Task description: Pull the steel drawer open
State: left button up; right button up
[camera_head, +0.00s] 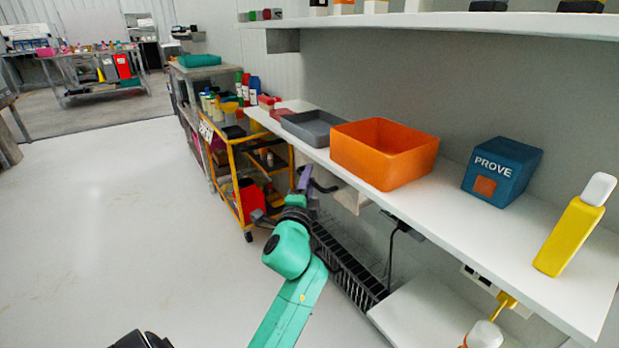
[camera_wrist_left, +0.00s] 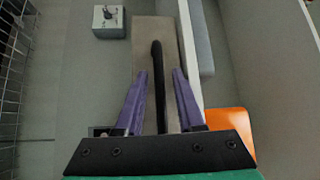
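The steel drawer (camera_head: 349,198) hangs under the white bench, partly hidden by my gripper and the bench edge. Its front shows as a beige-brown panel in the left wrist view (camera_wrist_left: 141,38). A black bar handle (camera_wrist_left: 157,75) stands out from it and also shows in the head view (camera_head: 324,186). My left gripper (camera_head: 304,180) is at the handle, with purple fingers apart. In the left wrist view the fingers (camera_wrist_left: 160,72) lie on either side of the bar, with gaps on both sides. My right gripper is not in view.
An orange bin (camera_head: 384,152), grey tray (camera_head: 311,128), blue PROVE box (camera_head: 502,171) and yellow bottle (camera_head: 575,225) stand on the bench (camera_head: 440,205). A black wire rack (camera_head: 345,268) is below. A yellow cart (camera_head: 236,165) stands beyond. The floor at left is clear.

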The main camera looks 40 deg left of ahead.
pick_arm(q)
grip_shut()
dwell(1.2)
